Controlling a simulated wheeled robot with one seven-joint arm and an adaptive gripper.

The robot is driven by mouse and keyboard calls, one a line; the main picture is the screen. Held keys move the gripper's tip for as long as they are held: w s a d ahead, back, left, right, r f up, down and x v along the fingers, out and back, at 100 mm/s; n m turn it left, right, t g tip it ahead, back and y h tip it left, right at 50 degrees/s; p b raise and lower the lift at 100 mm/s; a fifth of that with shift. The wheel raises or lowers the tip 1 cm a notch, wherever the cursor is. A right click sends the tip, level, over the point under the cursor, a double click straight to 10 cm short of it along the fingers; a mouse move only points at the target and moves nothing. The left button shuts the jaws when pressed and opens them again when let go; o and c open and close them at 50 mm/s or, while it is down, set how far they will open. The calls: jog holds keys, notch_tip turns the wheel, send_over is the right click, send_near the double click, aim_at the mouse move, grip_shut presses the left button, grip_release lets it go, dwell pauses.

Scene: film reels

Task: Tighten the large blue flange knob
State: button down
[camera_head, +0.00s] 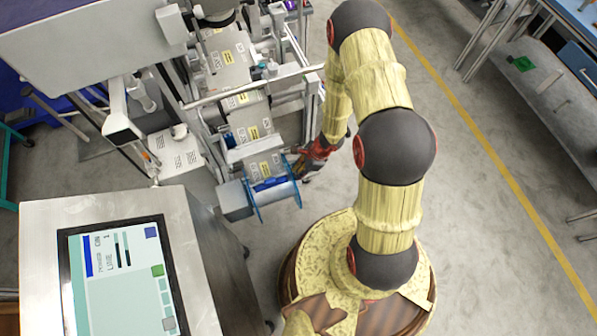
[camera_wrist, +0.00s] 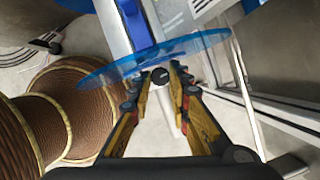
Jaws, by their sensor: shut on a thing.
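A reel with translucent blue flanges (camera_head: 254,203) is mounted on the near end of the machine. In the wrist view, one large blue flange (camera_wrist: 195,44) stands nearly edge-on across the top, just past my fingertips. A small dark round knob (camera_wrist: 160,76) sits at the middle of this flange. My gripper (camera_wrist: 161,83) has its yellow-and-black fingers on either side of the knob and is shut on it. In the head view my gripper (camera_head: 299,172) is at the right side of the reel. The knob is too small to make out there.
The labelling machine (camera_head: 232,62) stands behind the reel. A control cabinet with a screen (camera_head: 122,275) is at the lower left. In the wrist view, metal frame rails (camera_wrist: 283,105) run close on the right. Grey floor (camera_head: 480,200) is clear to the right.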

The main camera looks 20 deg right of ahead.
jog(key=shift+s+m+b, duration=0.1)
jog(key=shift+m+b, duration=0.5)
jog(key=shift+b, duration=0.3)
jog(key=c, duration=1.9)
grip_release()
jog(key=v, duration=1.2)
jog(key=shift+s+a, duration=0.15)
jog(key=shift+s, duration=0.05)
